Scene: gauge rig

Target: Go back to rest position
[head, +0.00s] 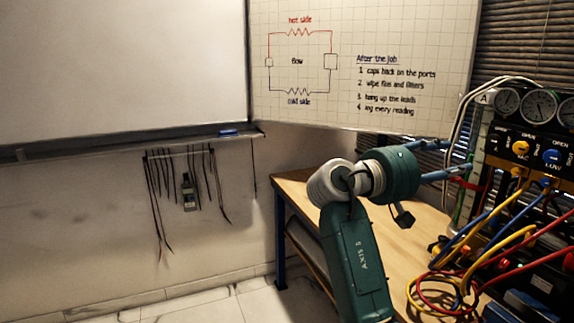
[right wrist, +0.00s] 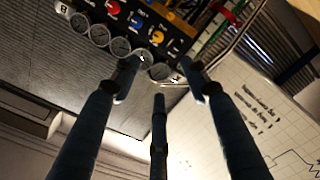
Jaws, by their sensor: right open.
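My right arm reaches up from the bottom of the head view. Its gripper (head: 456,158) points right, with blue fingers spread beside the left edge of the gauge rig (head: 522,142). In the right wrist view the fingers of this gripper (right wrist: 158,82) stand apart with nothing between them. The rig's panel (right wrist: 150,22) lies beyond them at the top, turned in the picture, with its row of gauges. In the head view I cannot tell whether a fingertip touches the rig. My left gripper is not in view.
The rig stands on a wooden table (head: 292,184). Red, yellow and blue hoses (head: 470,262) loop over the table's right part. A whiteboard (head: 345,62) hangs behind. Leads and a handheld meter (head: 188,192) hang on the left wall. The floor at left is clear.

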